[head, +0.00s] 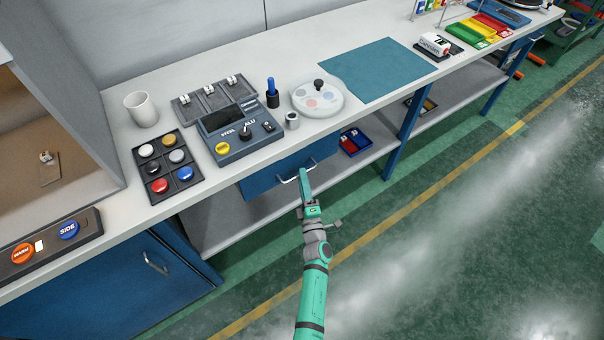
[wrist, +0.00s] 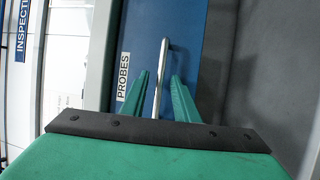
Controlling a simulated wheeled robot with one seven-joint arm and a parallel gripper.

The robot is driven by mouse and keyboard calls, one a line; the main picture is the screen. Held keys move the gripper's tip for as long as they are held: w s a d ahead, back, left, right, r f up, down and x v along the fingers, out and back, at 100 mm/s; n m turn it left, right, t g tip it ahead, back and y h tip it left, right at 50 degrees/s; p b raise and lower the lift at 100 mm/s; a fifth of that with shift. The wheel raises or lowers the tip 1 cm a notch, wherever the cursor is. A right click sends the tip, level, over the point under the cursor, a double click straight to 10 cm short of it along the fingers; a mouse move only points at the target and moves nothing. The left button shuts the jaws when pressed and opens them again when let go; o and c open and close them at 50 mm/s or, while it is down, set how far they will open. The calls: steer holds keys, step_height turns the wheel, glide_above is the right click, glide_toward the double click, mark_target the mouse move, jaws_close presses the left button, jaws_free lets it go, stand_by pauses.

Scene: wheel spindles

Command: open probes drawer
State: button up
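The probes drawer (head: 262,181) is a blue front under the worktop, below the grey control panel. Its silver bar handle (head: 288,180) sticks out from the front. In the wrist view the blue drawer front (wrist: 142,42) carries a white "PROBES" label (wrist: 122,76), and the handle (wrist: 161,72) runs between my two green fingers. My gripper (head: 304,177) is at the right end of the handle in the head view. In the wrist view my gripper (wrist: 159,78) is open, with a gap on both sides of the bar. The drawer looks shut.
A lower shelf with a blue bin (head: 354,143) lies beneath. A blue cabinet (head: 110,282) stands left.

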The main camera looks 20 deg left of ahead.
steer(key=shift+x, duration=1.25)
steer(key=shift+c, duration=0.4)
jaws_close()
steer(key=shift+s, duration=0.1)
